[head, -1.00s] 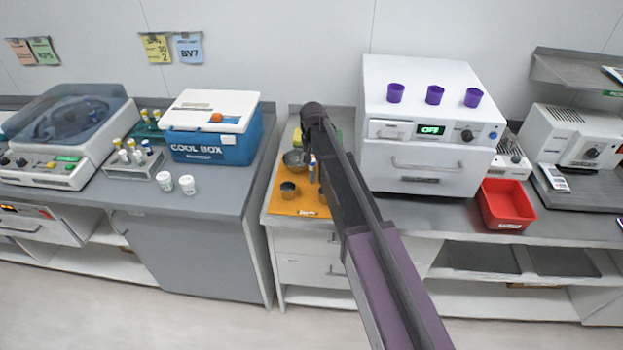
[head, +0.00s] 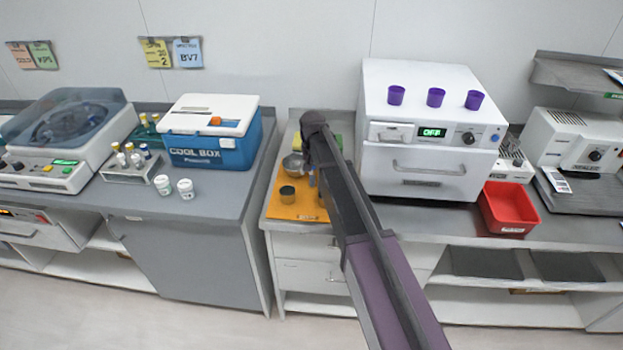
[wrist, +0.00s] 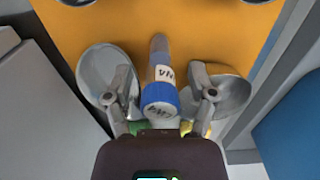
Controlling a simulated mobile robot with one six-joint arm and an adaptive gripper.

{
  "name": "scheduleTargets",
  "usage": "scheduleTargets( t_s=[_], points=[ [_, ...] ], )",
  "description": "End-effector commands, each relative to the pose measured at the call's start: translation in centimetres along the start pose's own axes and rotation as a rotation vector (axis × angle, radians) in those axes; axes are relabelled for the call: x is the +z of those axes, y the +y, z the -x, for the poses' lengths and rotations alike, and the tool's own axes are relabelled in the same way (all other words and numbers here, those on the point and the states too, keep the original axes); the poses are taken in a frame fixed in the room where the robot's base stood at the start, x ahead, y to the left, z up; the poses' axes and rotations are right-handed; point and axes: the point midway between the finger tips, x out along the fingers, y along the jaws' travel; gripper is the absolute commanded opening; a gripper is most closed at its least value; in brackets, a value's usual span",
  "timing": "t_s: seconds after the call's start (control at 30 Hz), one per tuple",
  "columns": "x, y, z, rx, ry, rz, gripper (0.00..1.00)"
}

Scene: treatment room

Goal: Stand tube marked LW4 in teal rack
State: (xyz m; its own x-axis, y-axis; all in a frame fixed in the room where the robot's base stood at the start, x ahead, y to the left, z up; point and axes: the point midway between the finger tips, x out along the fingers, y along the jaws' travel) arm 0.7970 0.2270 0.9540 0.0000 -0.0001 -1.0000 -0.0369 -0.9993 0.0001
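A tube with a blue cap (wrist: 160,97) shows in the wrist view above the orange mat (wrist: 185,20). The writing on its cap is upside down and seems to read LW4. My gripper (wrist: 162,80) is open, with a finger on each side of the tube and small gaps between. In the head view my arm reaches over the mat (head: 298,212), and its dark end (head: 313,120) hides most of the tube. The teal rack (head: 147,131) stands on the left counter behind a grey rack, partly hidden, with tubes in it.
The cool box (head: 210,150) stands right of the racks. A metal bowl (head: 292,165) and dark cup (head: 287,194) sit on the mat. A white oven (head: 430,130) stands right of my arm.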

Motion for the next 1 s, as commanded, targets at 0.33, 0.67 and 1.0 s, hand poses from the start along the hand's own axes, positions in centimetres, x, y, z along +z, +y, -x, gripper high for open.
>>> scheduleTargets(
  t_s=[0.33, 0.67, 1.0],
  points=[
    [0.0, 0.0, 0.0, 0.000, 0.000, 0.000, 0.05],
    [0.0, 0.0, 0.1, 0.000, 0.000, 0.000, 0.00],
    [0.0, 0.0, 1.7, 0.000, 0.000, 0.000, 0.00]
  ],
)
